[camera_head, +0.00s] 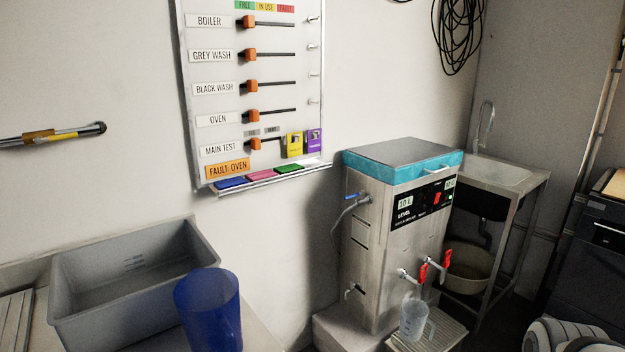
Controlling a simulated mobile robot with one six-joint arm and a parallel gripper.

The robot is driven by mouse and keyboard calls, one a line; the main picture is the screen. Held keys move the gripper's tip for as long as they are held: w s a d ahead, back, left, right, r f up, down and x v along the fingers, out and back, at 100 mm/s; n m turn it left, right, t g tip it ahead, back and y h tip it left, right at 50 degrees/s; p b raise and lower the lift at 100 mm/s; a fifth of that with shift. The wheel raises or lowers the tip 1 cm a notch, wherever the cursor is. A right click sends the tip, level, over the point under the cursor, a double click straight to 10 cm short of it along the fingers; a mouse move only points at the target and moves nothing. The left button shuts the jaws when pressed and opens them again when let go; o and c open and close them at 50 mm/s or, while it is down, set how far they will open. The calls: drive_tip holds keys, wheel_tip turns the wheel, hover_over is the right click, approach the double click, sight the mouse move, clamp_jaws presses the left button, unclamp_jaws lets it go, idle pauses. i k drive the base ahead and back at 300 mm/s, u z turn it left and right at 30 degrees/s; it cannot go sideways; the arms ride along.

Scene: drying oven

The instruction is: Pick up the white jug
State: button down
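A pale, see-through white jug (413,321) stands upright at the lower right of the middle in the head view. It is on a ribbed drip tray (452,332), below the red-handled taps (422,273) of a steel boiler (387,235). Its handle is on its right side. I cannot tell whether it holds any liquid. My gripper is not in view, so its state does not show.
A blue jug (208,308) stands by a grey tub (75,318) on the left counter. A sink (497,172) on a metal frame stands right of the boiler, with a round bin (468,268) under it. A board with sliders (215,90) hangs behind.

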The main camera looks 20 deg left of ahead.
sight(414, 314)
drive_tip(key=u, duration=0.25)
drive_tip(key=i, duration=1.05)
drive_tip(key=z, duration=0.1)
